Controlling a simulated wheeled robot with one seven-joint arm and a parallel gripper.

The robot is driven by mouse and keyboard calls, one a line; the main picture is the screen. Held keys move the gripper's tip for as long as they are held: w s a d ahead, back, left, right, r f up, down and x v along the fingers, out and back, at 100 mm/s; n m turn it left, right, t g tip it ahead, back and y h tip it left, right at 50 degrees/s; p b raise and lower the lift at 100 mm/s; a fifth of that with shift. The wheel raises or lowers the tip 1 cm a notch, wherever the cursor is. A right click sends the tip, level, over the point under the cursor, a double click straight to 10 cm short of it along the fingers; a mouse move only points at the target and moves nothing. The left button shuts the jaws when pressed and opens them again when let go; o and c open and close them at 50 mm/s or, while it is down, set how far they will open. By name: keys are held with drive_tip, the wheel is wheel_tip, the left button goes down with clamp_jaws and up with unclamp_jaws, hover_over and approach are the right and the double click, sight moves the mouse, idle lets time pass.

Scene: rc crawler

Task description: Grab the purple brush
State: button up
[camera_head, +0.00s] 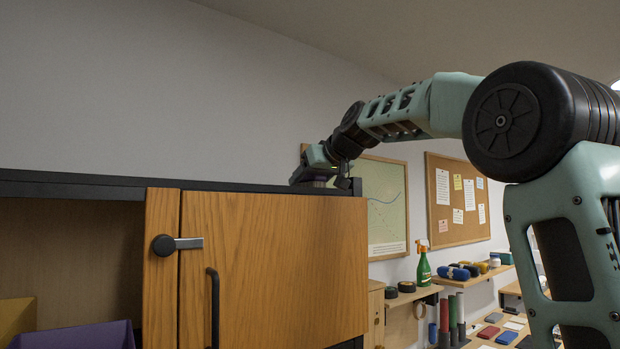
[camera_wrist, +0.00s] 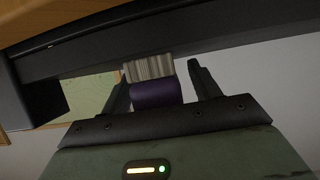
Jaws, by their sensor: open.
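The purple brush (camera_wrist: 155,94) lies between the two fingers of my gripper (camera_wrist: 160,77) in the wrist view. Its purple body is nearer the palm, and its pale striped bristle part points toward the dark cabinet edge. The left finger looks close to the brush, and a gap shows on the right side. My gripper is open. In the head view my gripper (camera_head: 342,184) is low over the right end of the cabinet top.
The wooden cabinet (camera_head: 265,265) has a black top frame (camera_head: 230,187), a latch (camera_head: 177,244) and a black handle. A purple bin (camera_head: 80,337) sits in its open left bay. A green spray bottle (camera_head: 424,266) stands on a shelf at right. Space above the cabinet is clear.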

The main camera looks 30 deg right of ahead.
drive_tip(key=c, duration=1.1)
drive_tip(key=shift+r, duration=0.15)
